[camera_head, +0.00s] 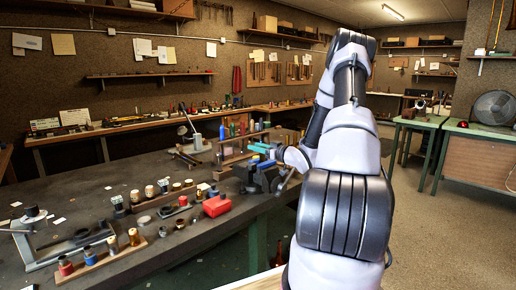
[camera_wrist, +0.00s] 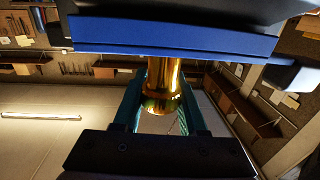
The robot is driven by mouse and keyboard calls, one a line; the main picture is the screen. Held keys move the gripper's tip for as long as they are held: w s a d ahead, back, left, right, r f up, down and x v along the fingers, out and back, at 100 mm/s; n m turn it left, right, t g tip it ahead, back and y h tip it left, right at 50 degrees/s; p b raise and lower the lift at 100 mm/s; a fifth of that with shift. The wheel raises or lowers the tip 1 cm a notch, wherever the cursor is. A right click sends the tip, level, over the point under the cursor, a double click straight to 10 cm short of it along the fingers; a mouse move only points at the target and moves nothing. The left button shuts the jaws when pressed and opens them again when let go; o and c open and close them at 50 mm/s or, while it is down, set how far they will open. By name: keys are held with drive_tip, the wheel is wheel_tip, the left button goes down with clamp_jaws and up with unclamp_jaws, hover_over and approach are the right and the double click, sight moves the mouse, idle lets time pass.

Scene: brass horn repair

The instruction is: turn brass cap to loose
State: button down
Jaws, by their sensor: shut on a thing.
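A shiny brass piece (camera_wrist: 163,88), which I take for the brass cap, shows in the wrist view below a blue bar. It has a narrower upper part and a wider ringed lower end. My gripper (camera_wrist: 162,100) has its teal fingers on both sides of it and is shut on it. In the head view my gripper (camera_head: 262,156) is at the right end of the dark workbench, by a dark blue vise-like fixture (camera_head: 256,177). The brass cap cannot be made out there. The blue bar (camera_wrist: 175,37) in the wrist view hides the cap's upper end.
Several small cylinders and caps stand in rows on wooden strips (camera_head: 107,258). A metal stand (camera_head: 40,250) is at the front left. Several bottles and tools stand close behind my gripper.

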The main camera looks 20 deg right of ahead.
drive_tip(key=shift+s+a+n+g+y, duration=0.1)
drive_tip(key=shift+n+g+y, duration=0.4)
drive_tip(key=shift+y, duration=0.25)
drive_tip(key=shift+s+a+n+g+y, duration=0.1)
drive_tip(key=shift+n+g+y, duration=0.3)
drive_tip(key=shift+n+y, duration=0.3)
drive_tip(key=shift+c, duration=2.2)
unclamp_jaws()
wheel_tip(320, 180, up, 10)
drive_tip(key=shift+w, duration=0.1)
